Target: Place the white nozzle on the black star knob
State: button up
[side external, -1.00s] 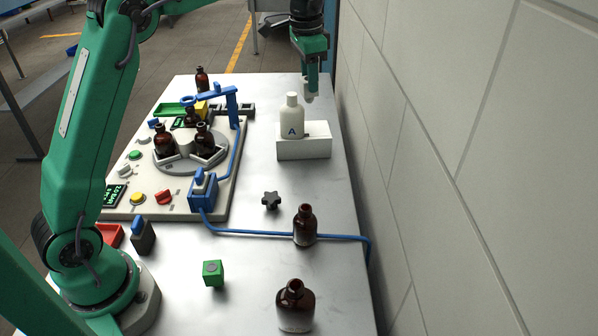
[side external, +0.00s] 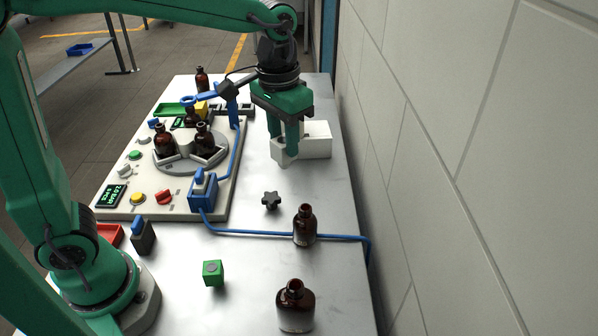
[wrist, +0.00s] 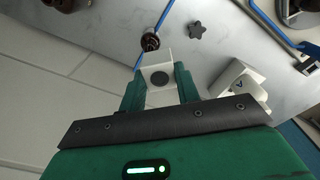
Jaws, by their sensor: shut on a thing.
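The black star knob (side external: 272,200) lies on the metal table in the side view, and it shows in the wrist view (wrist: 196,31). My gripper (side external: 287,145) points down, shut on the white nozzle (side external: 283,156), which shows below the fingertips. In the wrist view the nozzle (wrist: 159,68) is a white block with a dark round mark, between my fingers (wrist: 160,90). The nozzle is held beyond the knob, up the picture in the side view and apart from it.
A white stand (side external: 318,140) is right of my gripper. A white piece marked A (wrist: 240,78) shows in the wrist view. Amber bottles (side external: 305,227) (side external: 295,306), a blue hose (side external: 265,233) and a green cube (side external: 213,272) surround the knob. A panel (side external: 150,208) with a turntable stands left.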

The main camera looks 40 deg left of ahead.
notch_tip(320, 180, down, 6)
jog(key=s, duration=0.2)
jog(key=shift+s+d+r, duration=0.15)
jog(key=shift+d, duration=0.1)
send_near(272, 196)
jog(key=shift+d+f, duration=0.1)
jog(key=shift+f, duration=1.35)
jog(key=shift+f, duration=0.15)
jog(key=o, duration=1)
jog(key=shift+c, duration=0.2)
